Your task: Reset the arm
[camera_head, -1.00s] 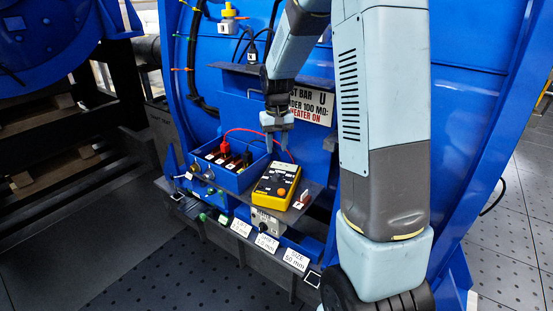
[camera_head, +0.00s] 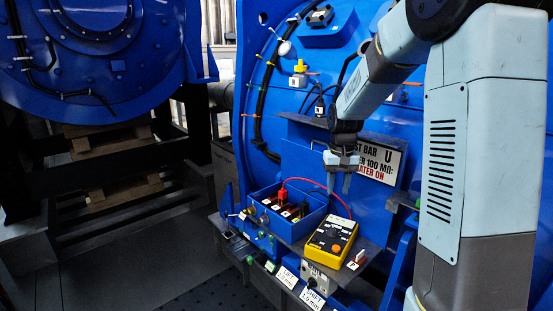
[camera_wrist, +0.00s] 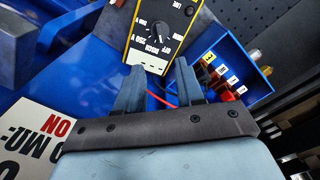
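My gripper (camera_head: 339,184) hangs pointing down from my arm, above the work shelf on the blue motor housing. In the wrist view its two fingers (camera_wrist: 156,84) stand apart with nothing gripped between them; a red lead passes behind the gap. The yellow meter (camera_head: 331,240) lies on the shelf below and to the left of my gripper in the head view, with its dial facing up. It also shows beyond the fingertips in the wrist view (camera_wrist: 172,19). A blue box (camera_head: 291,229) with labelled terminals and a red plug sits left of the meter.
A sign about bar U and the heater (camera_head: 378,162) is fixed to the housing beside my gripper. Tagged parts and label cards (camera_head: 287,276) line the shelf's front edge. A small red-and-white part (camera_head: 357,258) stands right of the meter. Open floor (camera_head: 150,250) lies left.

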